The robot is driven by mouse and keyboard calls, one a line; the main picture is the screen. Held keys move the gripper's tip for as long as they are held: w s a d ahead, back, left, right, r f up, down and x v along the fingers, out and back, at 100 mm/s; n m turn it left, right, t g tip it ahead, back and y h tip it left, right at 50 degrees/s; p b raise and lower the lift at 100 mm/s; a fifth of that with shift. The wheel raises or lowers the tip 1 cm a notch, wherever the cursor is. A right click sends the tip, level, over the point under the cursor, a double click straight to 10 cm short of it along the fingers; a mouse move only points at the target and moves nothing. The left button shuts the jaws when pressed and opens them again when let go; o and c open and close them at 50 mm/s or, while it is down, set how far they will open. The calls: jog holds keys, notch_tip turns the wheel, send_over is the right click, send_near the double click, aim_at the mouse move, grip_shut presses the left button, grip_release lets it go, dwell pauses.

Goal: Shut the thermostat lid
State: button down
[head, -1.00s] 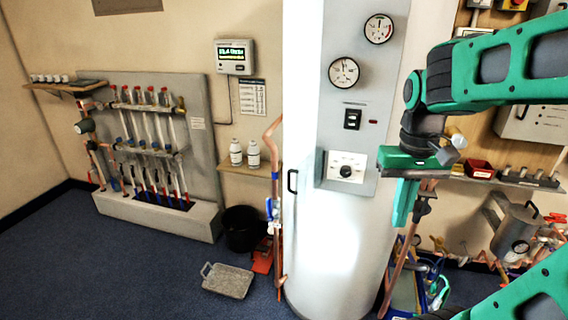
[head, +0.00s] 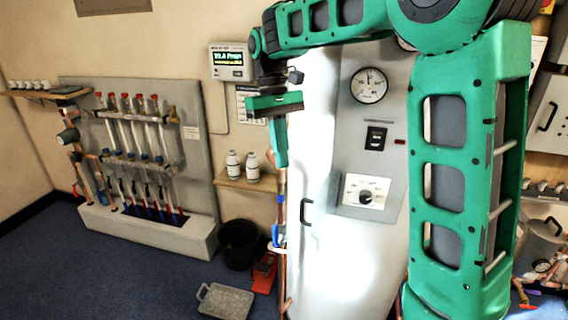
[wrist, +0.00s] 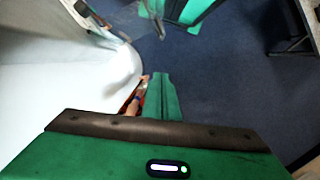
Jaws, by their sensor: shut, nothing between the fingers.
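The thermostat is a white square plate with a dark dial (head: 367,198), low on the grey panel of the tall white cylinder. The dial is uncovered in the head view. A see-through flap (wrist: 140,17) sticks out from the panel at the top of the wrist view; it looks like the lid standing open, though its edges are hard to make out. My gripper (head: 281,158) points down, shut and empty, left of the thermostat and in front of the cylinder's left edge. Its closed fingers (wrist: 161,96) also show in the wrist view, apart from the flap.
The white cylinder (head: 330,265) has a black handle (head: 305,212) and a copper pipe beside it. A small shelf (head: 245,183) with two white bottles is behind my gripper. A black bucket (head: 240,245) and grey tray (head: 226,301) stand on the floor. Blue floor is clear at left.

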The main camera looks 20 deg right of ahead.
aim_at(319, 202)
jog(key=s+d+f, duration=0.1)
jog(key=s+f, duration=0.5)
jog(key=f, duration=0.2)
jog(key=shift+d, duration=0.2)
jog(key=shift+s+a, duration=0.1)
jog(key=shift+a, duration=0.05)
